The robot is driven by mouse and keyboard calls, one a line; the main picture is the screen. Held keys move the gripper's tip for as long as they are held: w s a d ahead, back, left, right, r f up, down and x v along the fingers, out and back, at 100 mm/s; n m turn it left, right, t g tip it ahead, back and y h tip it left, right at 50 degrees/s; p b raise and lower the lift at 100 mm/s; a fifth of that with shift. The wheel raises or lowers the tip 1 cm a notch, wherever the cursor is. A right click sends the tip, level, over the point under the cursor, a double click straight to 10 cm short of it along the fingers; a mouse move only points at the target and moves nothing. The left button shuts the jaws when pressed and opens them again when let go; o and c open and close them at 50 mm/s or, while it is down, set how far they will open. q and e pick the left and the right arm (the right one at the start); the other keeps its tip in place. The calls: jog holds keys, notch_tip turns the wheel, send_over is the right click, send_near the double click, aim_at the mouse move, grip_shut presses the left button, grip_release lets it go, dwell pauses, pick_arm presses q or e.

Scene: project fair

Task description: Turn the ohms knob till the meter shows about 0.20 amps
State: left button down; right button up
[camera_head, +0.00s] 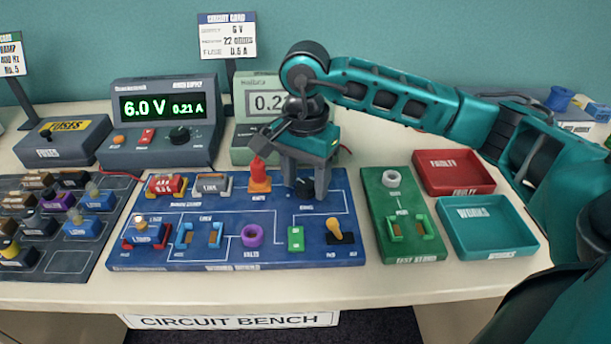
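The dark ohms knob (305,187) is on the blue circuit board (335,208), right of the red-orange part. My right gripper (306,188) points down over it, with one finger on each side and the knob between them. The fingers appear to touch its sides. The knob's pointer is hidden. The pale green meter (242,103) stands behind the board. The power supply (163,148) shows 6.0 V and 0.21 A. My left gripper is not in view.
The green test stand (402,255), red faulty tray (454,189) and teal works tray (489,252) stand right of the board. A dark parts tray (75,262) and a fuses box (63,155) are at left. A circuit card (228,50) stands behind the supply.

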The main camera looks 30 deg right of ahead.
jog(key=c, duration=0.9)
jog(key=shift+m+b, duration=0.45)
jog(key=shift+m, duration=0.55)
jog(key=o, duration=1)
